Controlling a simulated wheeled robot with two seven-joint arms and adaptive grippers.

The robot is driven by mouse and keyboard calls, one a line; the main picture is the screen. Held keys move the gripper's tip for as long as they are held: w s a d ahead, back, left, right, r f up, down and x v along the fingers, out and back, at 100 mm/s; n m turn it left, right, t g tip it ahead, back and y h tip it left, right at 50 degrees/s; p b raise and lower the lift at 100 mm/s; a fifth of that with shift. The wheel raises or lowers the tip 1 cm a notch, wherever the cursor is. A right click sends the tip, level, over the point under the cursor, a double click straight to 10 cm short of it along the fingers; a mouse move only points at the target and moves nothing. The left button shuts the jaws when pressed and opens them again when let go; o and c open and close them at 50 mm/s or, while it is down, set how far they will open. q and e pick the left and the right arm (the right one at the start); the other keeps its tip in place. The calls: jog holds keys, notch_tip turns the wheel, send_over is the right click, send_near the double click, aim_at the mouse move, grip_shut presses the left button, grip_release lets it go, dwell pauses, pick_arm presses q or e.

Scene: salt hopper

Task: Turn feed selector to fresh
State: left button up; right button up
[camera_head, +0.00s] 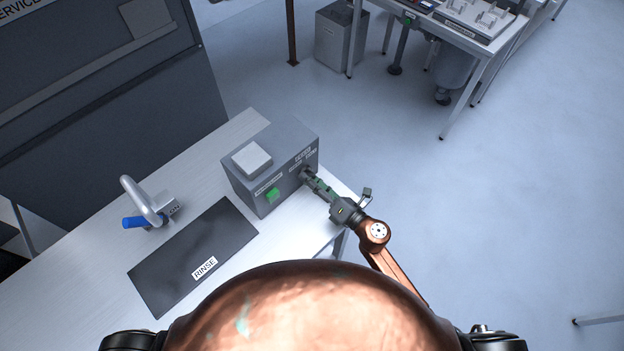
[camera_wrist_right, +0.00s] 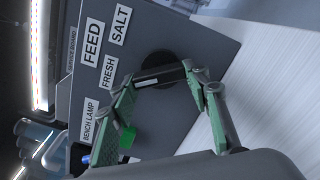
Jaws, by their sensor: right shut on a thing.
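The feed selector is a round dark knob (camera_wrist_right: 163,68) on the face of a grey control box (camera_head: 245,182). The right wrist view shows labels FEED, FRESH and SALT beside it, and a pale line across the knob. In the head view the fingers mostly hide the knob. I cannot tell for sure which label the line points to. My left gripper is not in view.
The box stands on a white bench (camera_head: 100,247) and has a green button (camera_head: 272,194). A dark RINSE mat (camera_head: 190,262) and a grey tap with a blue handle (camera_head: 136,222) are to its left. Open floor lies right of the bench.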

jog(key=shift+f, duration=0.1)
jog(key=o, duration=1.2)
jog(key=shift+c, duration=0.2)
jog(key=v, duration=1.2)
